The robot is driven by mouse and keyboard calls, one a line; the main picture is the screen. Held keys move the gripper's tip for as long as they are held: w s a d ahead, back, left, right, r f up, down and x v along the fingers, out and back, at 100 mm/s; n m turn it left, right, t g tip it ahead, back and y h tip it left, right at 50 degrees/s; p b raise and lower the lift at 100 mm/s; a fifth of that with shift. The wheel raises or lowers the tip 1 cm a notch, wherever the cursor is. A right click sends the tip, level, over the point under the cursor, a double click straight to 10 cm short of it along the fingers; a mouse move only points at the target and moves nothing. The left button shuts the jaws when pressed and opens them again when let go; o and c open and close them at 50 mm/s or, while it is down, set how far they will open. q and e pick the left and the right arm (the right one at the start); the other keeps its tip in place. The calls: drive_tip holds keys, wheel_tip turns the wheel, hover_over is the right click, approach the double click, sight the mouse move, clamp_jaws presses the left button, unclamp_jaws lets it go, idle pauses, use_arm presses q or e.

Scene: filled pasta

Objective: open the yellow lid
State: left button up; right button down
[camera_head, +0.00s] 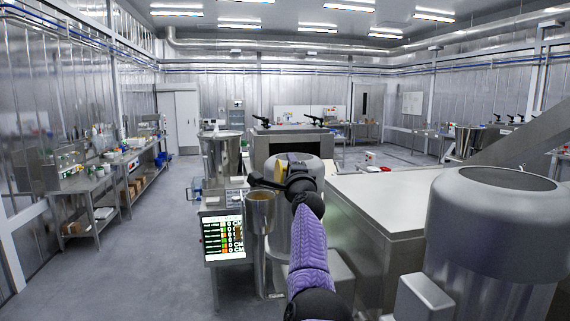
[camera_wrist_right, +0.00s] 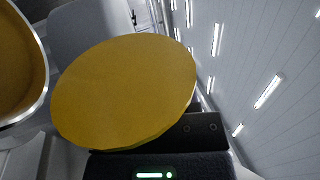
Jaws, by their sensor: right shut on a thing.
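The yellow lid (camera_head: 281,171) shows as a small yellow piece at my right gripper (camera_head: 288,179) in the head view. In the right wrist view the lid (camera_wrist_right: 125,92) is a large, flat, tilted yellow disc. The right gripper is shut on it; a dark finger (camera_wrist_right: 197,130) shows at its lower edge, and the disc hides the rest of the grip. A metal cylinder (camera_head: 259,215) stands below and left of the gripper, its top uncovered. In the wrist view a round metal-rimmed opening with a yellow-brown inside (camera_wrist_right: 14,65) lies left of the lid, apart from it. My left gripper is out of view.
A screen panel (camera_head: 224,237) stands left of the cylinder. A large steel vessel (camera_head: 495,225) and a pale-topped machine (camera_head: 375,200) stand to the right. Long work tables (camera_head: 85,182) line the left wall. The floor (camera_head: 165,230) between is clear.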

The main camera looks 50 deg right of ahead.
drive_tip(key=shift+s+d+f+m, duration=0.2)
drive_tip(key=shift+f+m, duration=0.1)
drive_tip(key=shift+m, duration=0.4)
drive_tip(key=shift+h, duration=0.3)
drive_tip(key=shift+c, duration=1.7)
unclamp_jaws()
drive_tip(key=shift+r, duration=0.1)
drive_tip(key=v, duration=1)
drive_tip(key=shift+b, duration=0.45)
